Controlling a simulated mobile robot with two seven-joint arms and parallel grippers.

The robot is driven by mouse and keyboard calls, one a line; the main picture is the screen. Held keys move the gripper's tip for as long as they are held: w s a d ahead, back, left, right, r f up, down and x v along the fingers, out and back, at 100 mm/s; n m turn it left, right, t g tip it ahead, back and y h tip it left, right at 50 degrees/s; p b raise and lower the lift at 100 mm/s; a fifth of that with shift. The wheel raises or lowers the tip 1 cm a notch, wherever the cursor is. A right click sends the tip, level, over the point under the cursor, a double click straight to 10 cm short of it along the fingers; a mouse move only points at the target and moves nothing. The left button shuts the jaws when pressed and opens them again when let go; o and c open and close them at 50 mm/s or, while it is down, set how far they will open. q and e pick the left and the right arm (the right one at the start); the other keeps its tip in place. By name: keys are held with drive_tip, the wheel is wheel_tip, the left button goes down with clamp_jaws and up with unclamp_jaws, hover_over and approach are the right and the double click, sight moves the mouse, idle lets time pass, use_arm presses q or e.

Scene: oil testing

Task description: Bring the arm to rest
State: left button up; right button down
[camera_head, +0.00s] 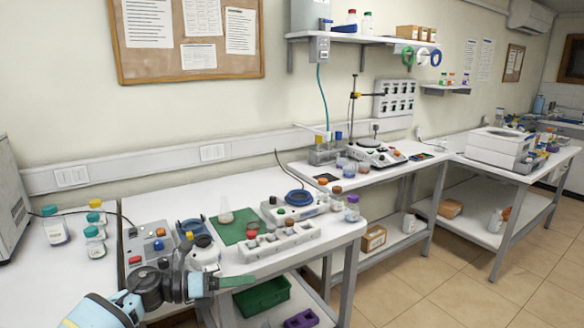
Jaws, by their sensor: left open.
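My left arm (101,309) comes in from the lower left corner, pale blue and white with a dark wrist joint. My left gripper (238,282) points right, with greenish fingers, over the front edge of the near white table (165,207). It is open and I see nothing held in it. It hides part of the table edge. My right gripper is not in view.
A white rack with several capped vials (283,243), a green mat (237,225), a small scale (296,207) and a grey control box (148,245) stand on the near table. A green bin (262,297) sits underneath. Open tiled floor (440,270) lies to the right.

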use_arm(q)
drive_tip(key=s+a+f+n+t+y, duration=0.1)
drive_tip(key=s+f+n+t+y, duration=0.4)
drive_tip(key=s+f+n, duration=0.65)
drive_tip(key=s+a+f+n+t+y, duration=0.1)
drive_tip(key=s+f+n+t+y, duration=0.2)
drive_tip(key=s+f+n+t, duration=0.9)
drive_tip(key=s+a+f+n+g+y, duration=0.3)
drive_tip(key=s+n+g, duration=0.3)
drive_tip(key=s+n, duration=0.2)
drive_tip(key=s+a+f+n+g+y, duration=0.3)
drive_tip(key=s+f+n+g, duration=0.3)
drive_tip(key=s+n, duration=0.3)
drive_tip(key=shift+a+g, duration=0.4)
drive_tip(key=shift+a, duration=0.1)
